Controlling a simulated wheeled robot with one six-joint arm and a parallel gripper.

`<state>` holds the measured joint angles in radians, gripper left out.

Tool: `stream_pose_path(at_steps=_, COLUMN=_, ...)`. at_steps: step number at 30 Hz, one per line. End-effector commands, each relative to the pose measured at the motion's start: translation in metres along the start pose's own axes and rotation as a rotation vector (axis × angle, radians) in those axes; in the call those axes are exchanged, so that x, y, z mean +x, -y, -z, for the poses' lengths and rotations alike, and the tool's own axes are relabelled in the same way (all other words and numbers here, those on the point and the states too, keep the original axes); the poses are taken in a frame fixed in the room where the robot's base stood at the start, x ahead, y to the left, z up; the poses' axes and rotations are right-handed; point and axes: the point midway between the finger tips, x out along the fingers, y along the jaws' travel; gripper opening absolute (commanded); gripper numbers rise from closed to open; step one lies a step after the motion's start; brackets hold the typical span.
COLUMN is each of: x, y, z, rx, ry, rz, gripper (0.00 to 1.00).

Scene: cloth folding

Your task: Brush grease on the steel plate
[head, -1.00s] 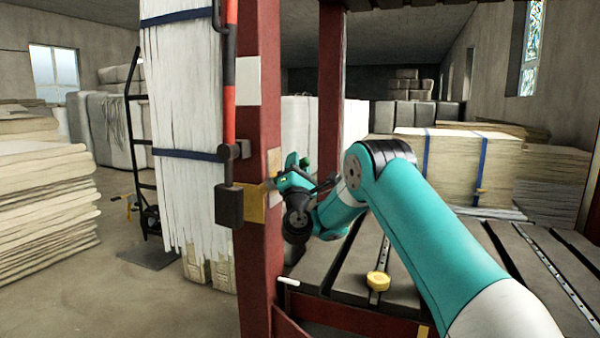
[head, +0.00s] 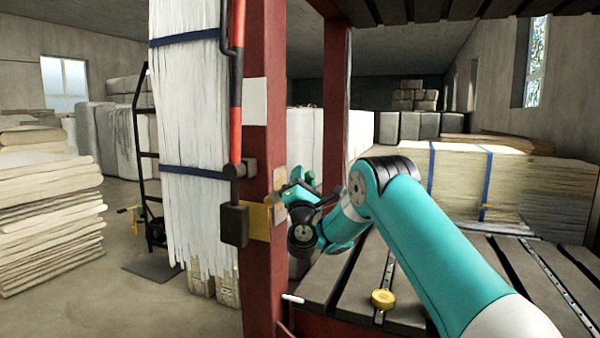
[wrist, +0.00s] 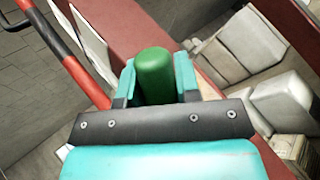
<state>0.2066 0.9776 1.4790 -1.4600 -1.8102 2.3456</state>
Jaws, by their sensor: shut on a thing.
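My gripper (head: 292,193) is by the red post (head: 262,290), at the height of a small beige plate (head: 279,181) and a yellow plate (head: 257,217). In the wrist view its two teal fingers (wrist: 155,72) are shut around a thick green handle (wrist: 154,76). The handle also shows as a small green spot in the head view (head: 309,177). The handle's far end is hidden, so I cannot see bristles or grease, or whether it touches the post. A pale grey plate (head: 256,101) is higher on the post. I cannot tell which plate is steel.
A red and black lever (head: 236,90) runs down the post to a dark block (head: 234,225). A yellow round piece (head: 383,299) lies on the dark slatted bed (head: 340,275). Strapped white sheets (head: 190,120) hang left of the post. Stacked sheets (head: 45,215) stand at far left.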

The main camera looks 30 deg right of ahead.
Motion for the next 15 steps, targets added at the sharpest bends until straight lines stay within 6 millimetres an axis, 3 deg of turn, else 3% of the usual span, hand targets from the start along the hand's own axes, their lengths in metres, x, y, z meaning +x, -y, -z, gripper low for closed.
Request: stream_pose_path(at_steps=15, x=0.017, y=0.013, z=0.001, rx=0.001, ry=0.001, rz=0.001, gripper=0.07)
